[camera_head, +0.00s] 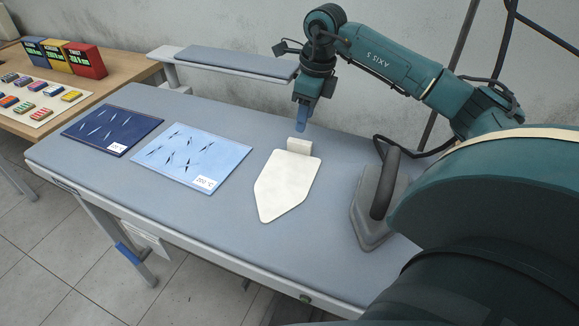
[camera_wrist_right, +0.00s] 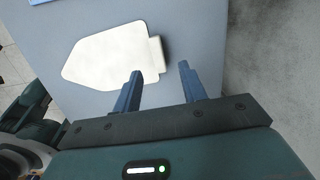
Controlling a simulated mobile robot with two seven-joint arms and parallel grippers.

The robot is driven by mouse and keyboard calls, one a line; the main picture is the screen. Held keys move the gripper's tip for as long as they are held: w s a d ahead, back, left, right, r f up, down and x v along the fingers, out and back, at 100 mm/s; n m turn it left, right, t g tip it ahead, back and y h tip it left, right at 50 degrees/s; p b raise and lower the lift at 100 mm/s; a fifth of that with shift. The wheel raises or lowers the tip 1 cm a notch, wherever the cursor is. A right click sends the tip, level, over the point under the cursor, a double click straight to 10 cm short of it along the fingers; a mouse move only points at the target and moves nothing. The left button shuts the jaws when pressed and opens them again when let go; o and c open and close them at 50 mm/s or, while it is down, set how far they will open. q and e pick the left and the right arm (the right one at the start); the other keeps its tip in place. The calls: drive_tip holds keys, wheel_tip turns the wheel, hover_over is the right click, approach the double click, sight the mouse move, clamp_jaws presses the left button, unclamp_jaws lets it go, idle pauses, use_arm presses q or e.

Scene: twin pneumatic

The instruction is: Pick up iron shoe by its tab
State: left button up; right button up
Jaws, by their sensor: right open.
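The iron shoe (camera_head: 283,186) is a flat cream plate with a pointed front. It lies on the grey padded ironing table (camera_head: 215,238), its point toward the front edge. Its tab (camera_head: 299,146) is a small upright block at the back end. My right gripper (camera_head: 302,128) is just above and behind the tab, fingers pointing down. In the right wrist view the gripper (camera_wrist_right: 160,75) is open and empty, and the shoe (camera_wrist_right: 105,57) lies beyond the fingers. My left gripper is out of view.
A grey iron (camera_head: 379,200) with a dark handle stands to the right of the shoe. A light blue sheet (camera_head: 192,157) and a dark blue sheet (camera_head: 112,130) lie to the left. A narrow padded arm board (camera_head: 237,62) is raised behind. Clear table lies in front.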

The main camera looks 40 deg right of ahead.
sight(301, 141)
drive_tip(key=f, duration=0.7)
drive_tip(key=shift+w+a+f+p, duration=0.25)
drive_tip(key=shift+a+f+p, duration=0.1)
drive_tip(key=shift+p, duration=0.05)
drive_tip(key=shift+r, duration=0.1)
clamp_jaws()
